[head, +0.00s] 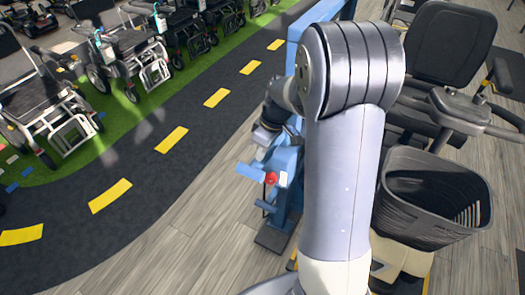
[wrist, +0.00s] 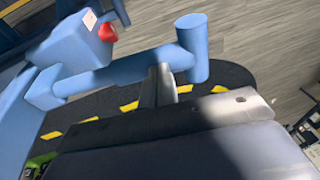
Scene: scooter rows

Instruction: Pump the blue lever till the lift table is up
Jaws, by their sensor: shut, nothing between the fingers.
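The blue lever (wrist: 120,72) crosses the wrist view from the blue body of the lift at left to a short upright cylinder (wrist: 196,48) at its right end. My gripper (wrist: 162,80) is shut and empty. Its fingertips overlap the bar just left of the cylinder; I cannot tell if they touch it. In the head view my gripper (head: 266,132) is beside the blue lift frame (head: 292,165), above its red knob (head: 270,178). The red knob also shows in the wrist view (wrist: 107,32). My arm hides much of the lift, and the table's height cannot be told.
A grey scooter with a basket (head: 430,200) stands close on the right of my arm. Wheeled chairs (head: 125,60) line the green strip at left. A dark lane with yellow dashes (head: 170,139) and plank floor (head: 185,225) are clear.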

